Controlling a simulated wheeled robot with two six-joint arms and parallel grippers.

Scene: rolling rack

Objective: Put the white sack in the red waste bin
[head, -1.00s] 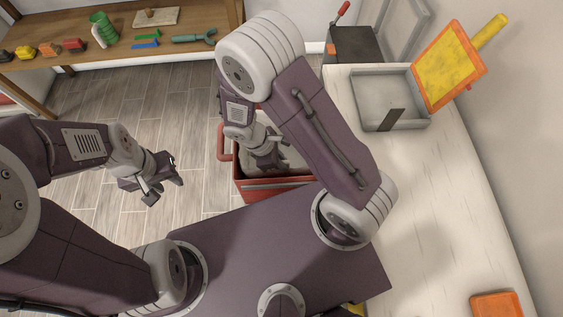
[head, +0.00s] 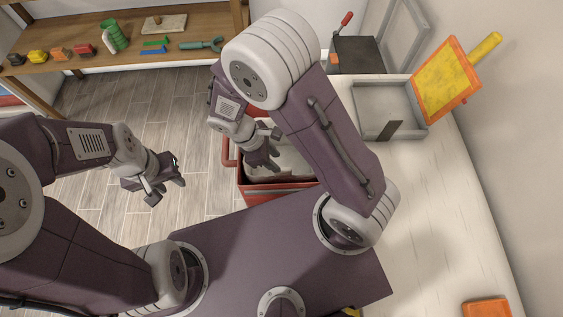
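The red waste bin (head: 282,190) stands on the floor beyond my base, partly hidden by my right arm. A pale grey-white mass, which looks like the white sack (head: 293,166), lies inside it, below the rim. My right gripper (head: 271,157) is over the bin's left part, its fingers apart, with the sack below and beside it. I cannot tell whether it touches the sack. My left gripper (head: 168,190) is open and empty above the floor, left of the bin.
A white counter (head: 440,210) runs along the right with a grey tray (head: 372,98), a yellow-orange paddle-like item (head: 446,78) and an orange block (head: 486,307). A wooden shelf (head: 75,61) with tools is at the back left. The floor between is clear.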

